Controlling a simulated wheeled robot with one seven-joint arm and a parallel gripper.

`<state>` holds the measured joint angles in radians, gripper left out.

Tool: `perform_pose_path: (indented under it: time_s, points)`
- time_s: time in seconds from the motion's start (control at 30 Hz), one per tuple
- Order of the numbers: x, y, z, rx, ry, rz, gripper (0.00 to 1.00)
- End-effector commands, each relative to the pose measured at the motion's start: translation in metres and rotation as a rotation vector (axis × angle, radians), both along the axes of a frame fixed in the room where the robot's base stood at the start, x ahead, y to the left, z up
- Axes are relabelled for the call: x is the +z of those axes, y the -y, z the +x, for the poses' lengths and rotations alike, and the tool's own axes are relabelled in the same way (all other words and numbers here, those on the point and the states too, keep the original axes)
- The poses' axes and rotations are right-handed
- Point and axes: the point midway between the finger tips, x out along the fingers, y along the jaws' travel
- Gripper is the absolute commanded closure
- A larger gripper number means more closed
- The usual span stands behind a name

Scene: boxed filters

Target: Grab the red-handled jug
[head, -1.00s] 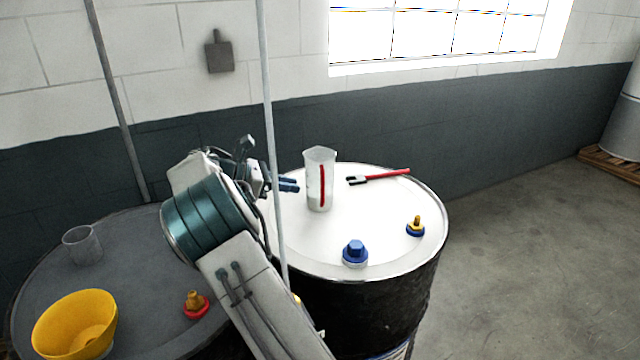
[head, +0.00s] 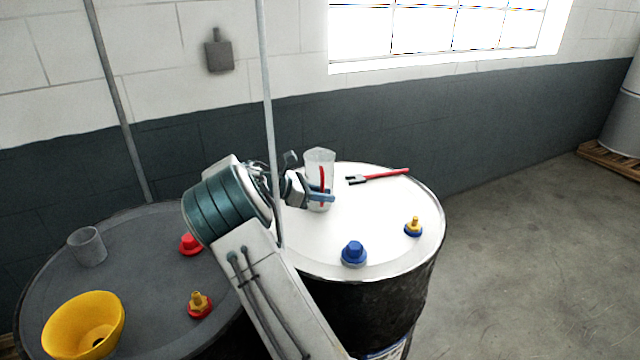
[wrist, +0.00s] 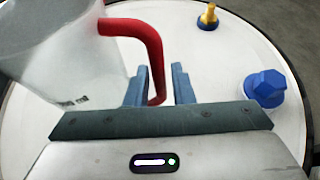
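The jug (head: 318,162) is clear and whitish with a red handle, and it stands upright on the white drum top. In the wrist view the jug (wrist: 62,50) is at the left, with its red handle (wrist: 152,50) reaching down between my fingers. My gripper (head: 322,195) is at the handle side of the jug. In the wrist view my gripper (wrist: 160,84) has its two blue fingers apart, one on each side of the handle's lower end. Gaps show beside the handle, so the fingers are not closed on it.
The white drum top (head: 385,215) also holds a red-handled brush-like tool (head: 380,176), a blue cap (head: 354,253) and a blue-and-yellow fitting (head: 413,227). A grey drum (head: 140,270) at left holds a yellow funnel (head: 82,325), a clear cup (head: 87,246) and red fittings.

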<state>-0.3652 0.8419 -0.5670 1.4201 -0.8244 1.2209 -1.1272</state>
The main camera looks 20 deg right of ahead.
Motion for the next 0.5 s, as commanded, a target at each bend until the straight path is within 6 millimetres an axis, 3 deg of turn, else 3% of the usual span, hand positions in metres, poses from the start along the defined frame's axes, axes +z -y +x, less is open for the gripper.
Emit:
perform_pose_path:
  time_s: [0.07, 0.13, 0.5]
  points:
    - [-0.0001, -0.0001, 0.0000, 0.000, 0.000, 0.000, 0.81]
    - [0.0000, -0.0001, 0.0000, 0.000, 0.000, 0.000, 1.00]
    - [0.0014, 0.0001, 0.0000, -0.001, 0.002, -0.001, 1.00]
